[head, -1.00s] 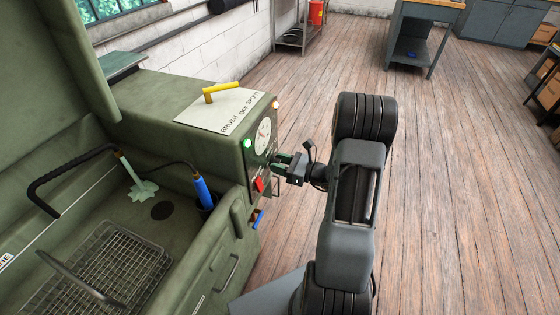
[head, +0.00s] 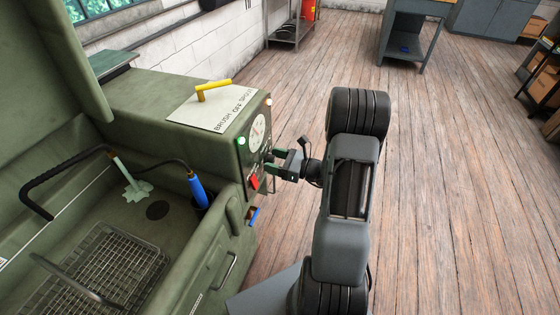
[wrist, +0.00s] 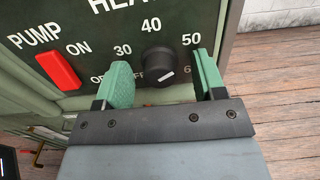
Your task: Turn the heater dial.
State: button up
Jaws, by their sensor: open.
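The heater dial (wrist: 158,62) is a round black knob with a white mark on its lower face, in the wrist view. The numbers 30, 40 and 50 stand around it, with 60 partly hidden by a finger. My gripper (wrist: 162,80) is open, with one green finger on each side of the dial and a visible gap to each. In the head view my gripper (head: 270,161) is at the front of the green control panel (head: 250,165), and the dial is too small to make out there.
A red pump switch (wrist: 58,70) is left of the dial; it also shows in the head view (head: 254,182). A round gauge (head: 258,133) and a green lamp (head: 241,141) are above. A wire basket (head: 105,265) sits in the wash basin.

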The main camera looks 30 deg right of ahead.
jog(key=v, duration=1.3)
jog(key=shift+s+d, duration=0.25)
jog(key=shift+s, duration=0.05)
jog(key=s+a+f+n+g, duration=0.3)
jog(key=s+n+g, duration=0.1)
jog(key=g, duration=0.1)
jog(key=s+a+r+n+g+h+p, duration=0.3)
jog(key=a+r+n+g+h+p, duration=0.15)
jog(key=n+g, duration=0.4)
jog(key=a+r+n+t+h+p, duration=0.2)
jog(key=a+r+n+h+p, duration=0.2)
jog(key=r+n, duration=0.3)
jog(key=a+r+n+t+h+p, duration=0.2)
jog(key=a+r+n, duration=0.5)
jog(key=r, duration=0.8)
jog(key=shift+w+n+h+p, duration=0.3)
jog(key=shift+n+h+p, duration=0.25)
jog(key=shift+h+p, duration=0.35)
